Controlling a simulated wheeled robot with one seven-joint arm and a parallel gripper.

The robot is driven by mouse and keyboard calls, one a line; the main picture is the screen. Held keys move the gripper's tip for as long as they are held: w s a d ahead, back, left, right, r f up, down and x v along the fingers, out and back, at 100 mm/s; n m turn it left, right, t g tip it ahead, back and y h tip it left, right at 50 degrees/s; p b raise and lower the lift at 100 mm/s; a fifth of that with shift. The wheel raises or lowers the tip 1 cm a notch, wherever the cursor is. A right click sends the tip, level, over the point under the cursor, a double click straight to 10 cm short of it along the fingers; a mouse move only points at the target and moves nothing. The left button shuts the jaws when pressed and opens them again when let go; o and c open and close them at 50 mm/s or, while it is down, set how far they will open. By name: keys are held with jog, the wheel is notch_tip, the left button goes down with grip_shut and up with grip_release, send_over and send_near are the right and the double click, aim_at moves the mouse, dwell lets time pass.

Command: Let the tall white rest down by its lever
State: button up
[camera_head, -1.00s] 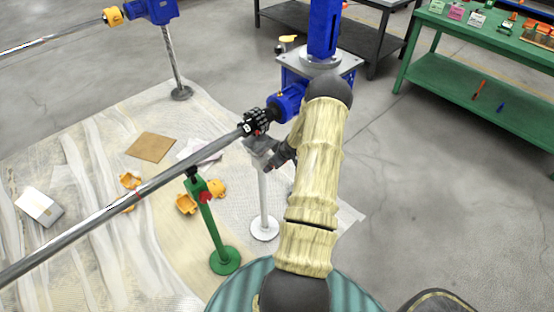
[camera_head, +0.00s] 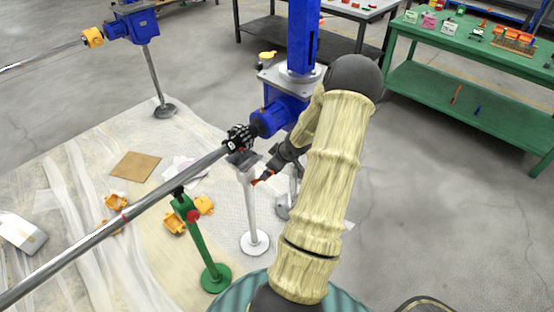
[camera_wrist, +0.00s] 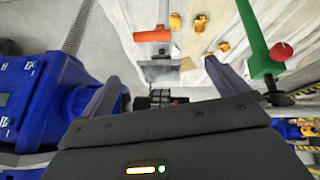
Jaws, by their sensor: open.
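The tall white rest (camera_head: 251,205) stands upright on a round white foot under the long steel shaft (camera_head: 140,208), near its black coupling (camera_head: 239,138). Its grey head (camera_head: 243,158) is close beneath the shaft; I cannot tell if they touch. Its orange-red lever (camera_head: 263,178) sticks out below the head toward my gripper (camera_head: 272,174). In the wrist view the lever (camera_wrist: 153,35) crosses the white post, above the grey head (camera_wrist: 160,70) in the picture. There my gripper (camera_wrist: 168,77) is open, its fingers apart with the head showing between them; the lever lies beyond the fingertips.
A shorter green rest (camera_head: 201,240) with a red knob stands left of the white one. A blue gearbox (camera_head: 280,112) is close behind my gripper. Orange pieces (camera_head: 174,222) and a brown sheet (camera_head: 135,166) lie on the floor covering.

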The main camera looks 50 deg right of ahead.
jog(key=shift+v, duration=1.2)
jog(key=shift+c, duration=0.5)
